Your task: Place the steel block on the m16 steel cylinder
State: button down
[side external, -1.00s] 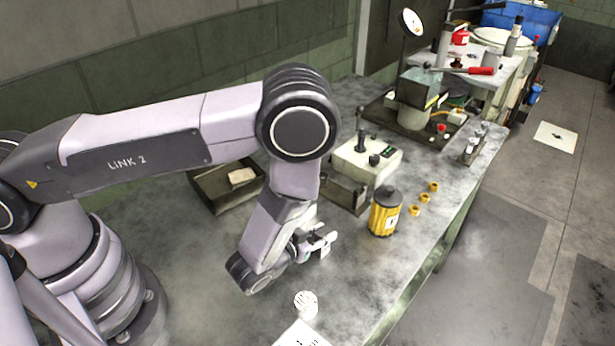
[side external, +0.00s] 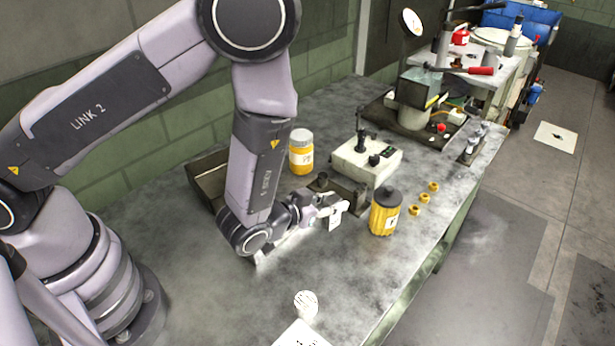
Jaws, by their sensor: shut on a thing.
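My gripper (side external: 334,209) is in the middle of the side external view, above the bench and left of the yellow canister. It is shut on a small pale block (side external: 335,219), which looks like the steel block, though the fingers partly cover it. I cannot pick out the m16 steel cylinder for certain.
A yellow canister with a dark lid (side external: 385,213) stands close right of my gripper, with brass nuts (side external: 424,197) beyond. A white control box (side external: 366,160) and a yellow jar (side external: 301,155) stand behind. A tray (side external: 207,172) is partly hidden by my arm.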

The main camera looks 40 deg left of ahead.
jog(key=d+m+g+h, duration=0.2)
jog(key=d+m+h, duration=0.3)
jog(key=d+h, duration=0.1)
jog(key=m+g+h, duration=0.5)
jog(key=m+g, duration=1.1)
send_over(306, 301)
notch_tip(306, 301, down, 6)
jog(key=shift+f, duration=0.1)
jog(key=shift+g, duration=0.4)
jog(key=c, duration=1)
grip_release()
jog(key=shift+f, duration=0.1)
